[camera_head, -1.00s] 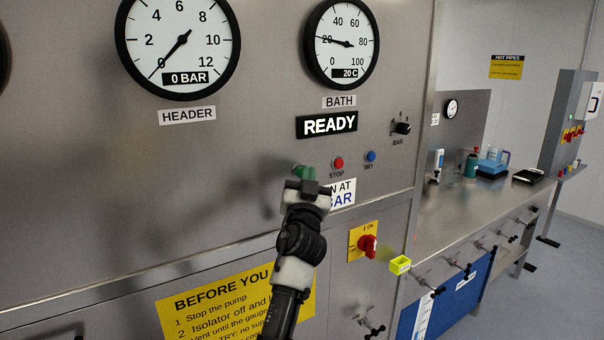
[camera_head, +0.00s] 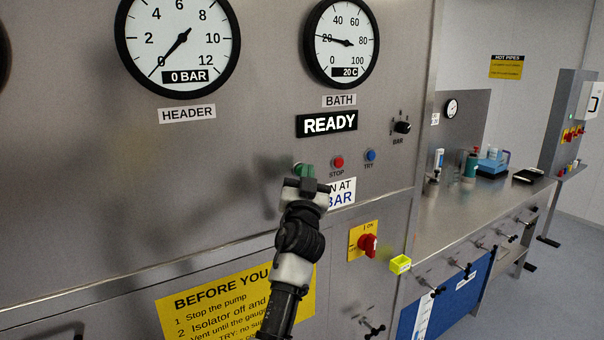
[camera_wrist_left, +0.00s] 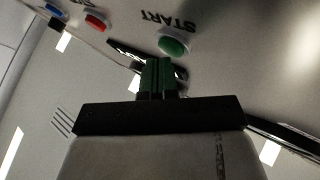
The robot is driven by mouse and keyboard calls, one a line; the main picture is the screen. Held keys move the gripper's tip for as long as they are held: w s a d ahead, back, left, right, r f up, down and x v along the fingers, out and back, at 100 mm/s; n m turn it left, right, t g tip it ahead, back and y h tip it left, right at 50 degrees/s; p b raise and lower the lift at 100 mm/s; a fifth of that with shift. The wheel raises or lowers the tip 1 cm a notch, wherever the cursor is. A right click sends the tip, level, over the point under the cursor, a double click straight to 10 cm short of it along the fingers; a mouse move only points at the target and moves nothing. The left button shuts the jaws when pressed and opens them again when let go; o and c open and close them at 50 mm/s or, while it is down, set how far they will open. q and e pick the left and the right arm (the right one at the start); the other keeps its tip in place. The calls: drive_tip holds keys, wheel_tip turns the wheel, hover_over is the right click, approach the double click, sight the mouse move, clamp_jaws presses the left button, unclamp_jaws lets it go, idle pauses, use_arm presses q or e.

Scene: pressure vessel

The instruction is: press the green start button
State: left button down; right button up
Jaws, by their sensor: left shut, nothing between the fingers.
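The green start button (camera_wrist_left: 172,45) shows in the left wrist view beside an upside-down START label (camera_wrist_left: 168,22). In the head view the button (camera_head: 298,167) is mostly hidden by my gripper. My left gripper (camera_head: 307,172) is in front of the panel at the button, shut and empty. Its dark green fingertips (camera_wrist_left: 157,64) are close to the button's edge in the left wrist view. I cannot tell whether they touch it. The display (camera_head: 330,123) reads READY. My right gripper is not in view.
The red STOP button (camera_head: 338,162) and blue TRY button (camera_head: 370,156) are just to the right. A BAR knob (camera_head: 402,127) is above them. A bench (camera_head: 470,205) extends right.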

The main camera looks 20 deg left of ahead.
use_arm(q)
drive_tip(key=shift+w+a, duration=0.1)
drive_tip(key=shift+a, duration=0.05)
idle(0.3)
drive_tip(key=shift+s+d, duration=0.2)
drive_tip(key=shift+d, duration=0.05)
drive_tip(key=s+d, duration=0.3)
drive_tip(key=d, duration=0.1)
drive_tip(key=shift+s+d+b, duration=0.3)
drive_tip(key=shift+s+d, duration=0.1)
idle(0.7)
